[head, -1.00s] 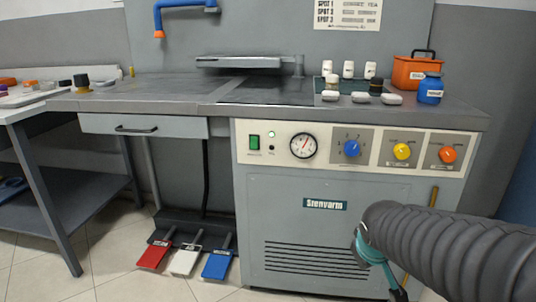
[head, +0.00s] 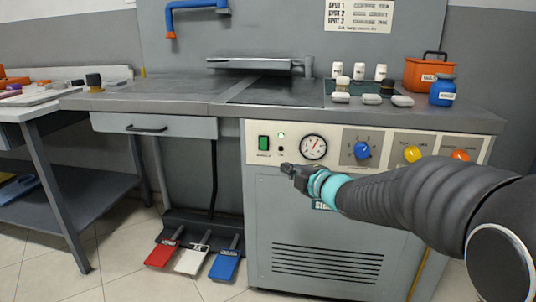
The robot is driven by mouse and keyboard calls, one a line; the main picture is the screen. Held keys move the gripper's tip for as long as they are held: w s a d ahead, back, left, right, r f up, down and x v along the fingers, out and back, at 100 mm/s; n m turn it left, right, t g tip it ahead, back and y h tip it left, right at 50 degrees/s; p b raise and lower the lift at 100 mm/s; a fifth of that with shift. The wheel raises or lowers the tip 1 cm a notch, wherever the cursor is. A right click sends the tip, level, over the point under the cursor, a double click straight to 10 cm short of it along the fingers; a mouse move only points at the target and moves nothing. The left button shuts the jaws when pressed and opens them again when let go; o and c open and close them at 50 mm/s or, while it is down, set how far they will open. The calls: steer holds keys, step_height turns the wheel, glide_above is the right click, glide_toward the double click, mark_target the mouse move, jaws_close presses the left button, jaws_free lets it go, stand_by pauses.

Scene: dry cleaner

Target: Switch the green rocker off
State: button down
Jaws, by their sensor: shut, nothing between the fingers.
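The green rocker (head: 263,142) is on the left end of the cream control panel (head: 325,159) of the grey machine. A small label is under it, and a small round lamp (head: 281,135) to its right looks pale green. I cannot tell which side of the rocker is pressed in. My gripper (head: 287,170) is shut and empty. It shows just below and right of the rocker, pointing left, apart from it in the picture. My arm hides the lower right of the panel and most of the nameplate.
A gauge (head: 313,147), a blue knob (head: 362,151), a yellow knob (head: 412,154) and an orange knob (head: 460,155) share the panel. The worktop edge (head: 380,116) overhangs above. Red, white and blue pedals (head: 193,258) stand on the floor at left. A drawer (head: 153,126) is left.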

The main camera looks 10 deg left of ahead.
steer(key=shift+s+a+r+n+y, duration=0.3)
steer(key=shift+r+n, duration=0.15)
steer(key=shift+n, duration=0.15)
steer(key=shift+w+a, duration=0.1)
steer(key=p, duration=0.2)
glide_toward(263, 143)
steer(key=w+a+f, duration=0.1)
steer(key=w+a, duration=0.1)
steer(key=a, duration=0.1)
steer(key=w+a+f, duration=0.1)
steer(key=shift+a+f, duration=0.3)
steer(key=shift+a, duration=0.1)
steer(key=shift+w+f, duration=0.1)
steer(key=shift+w, duration=0.45)
